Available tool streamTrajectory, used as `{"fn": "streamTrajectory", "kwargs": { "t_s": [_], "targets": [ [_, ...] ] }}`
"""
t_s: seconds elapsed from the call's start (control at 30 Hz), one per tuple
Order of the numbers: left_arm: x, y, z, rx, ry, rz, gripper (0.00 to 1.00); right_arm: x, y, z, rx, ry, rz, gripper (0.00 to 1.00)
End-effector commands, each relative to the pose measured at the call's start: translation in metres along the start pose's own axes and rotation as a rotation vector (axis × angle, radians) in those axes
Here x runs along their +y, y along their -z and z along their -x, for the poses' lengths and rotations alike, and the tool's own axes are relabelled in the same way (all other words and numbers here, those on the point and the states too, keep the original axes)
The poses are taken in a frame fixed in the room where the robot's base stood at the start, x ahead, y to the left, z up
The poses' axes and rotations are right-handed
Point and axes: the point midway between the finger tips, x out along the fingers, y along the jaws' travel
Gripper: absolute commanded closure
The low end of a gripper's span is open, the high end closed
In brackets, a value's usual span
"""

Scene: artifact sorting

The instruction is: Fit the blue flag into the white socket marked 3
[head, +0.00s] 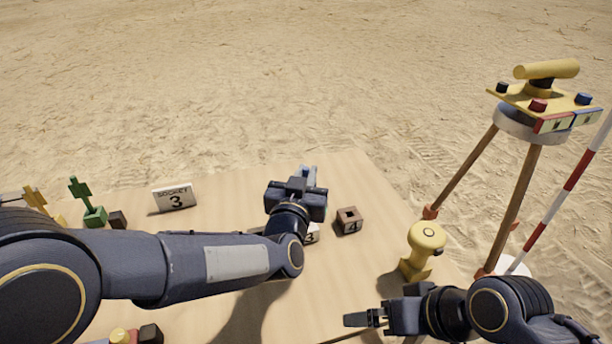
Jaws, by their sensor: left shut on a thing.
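The blue flag (309,173) shows as a small light-blue piece at the tip of my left gripper (304,181). That gripper is shut on it, above the far part of the table. The gripper hides most of the flag, and I cannot tell whether its lower end touches anything. The white socket marked 3 (313,235) is just below my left wrist in the picture and mostly hidden by it. My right gripper (362,318) is near the front right of the table, away from the flag and socket; its jaw gap is unclear.
A brown socket marked 4 (349,226) stands right of the white one. A yellow object (426,240) and a tripod instrument (531,122) stand at right.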

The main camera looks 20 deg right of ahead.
Motion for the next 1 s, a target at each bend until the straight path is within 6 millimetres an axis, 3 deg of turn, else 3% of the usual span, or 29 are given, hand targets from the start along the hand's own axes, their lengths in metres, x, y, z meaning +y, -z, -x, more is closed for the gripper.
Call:
{"fn": "streamTrajectory", "kwargs": {
  "t_s": [1.0],
  "targets": [
    [0.0, -0.018, 0.0, 0.001, 0.0, 0.0, 1.0, 0.007, -0.007, -0.015, 0.0, 0.0, 0.0, 0.0]
  ]
}}
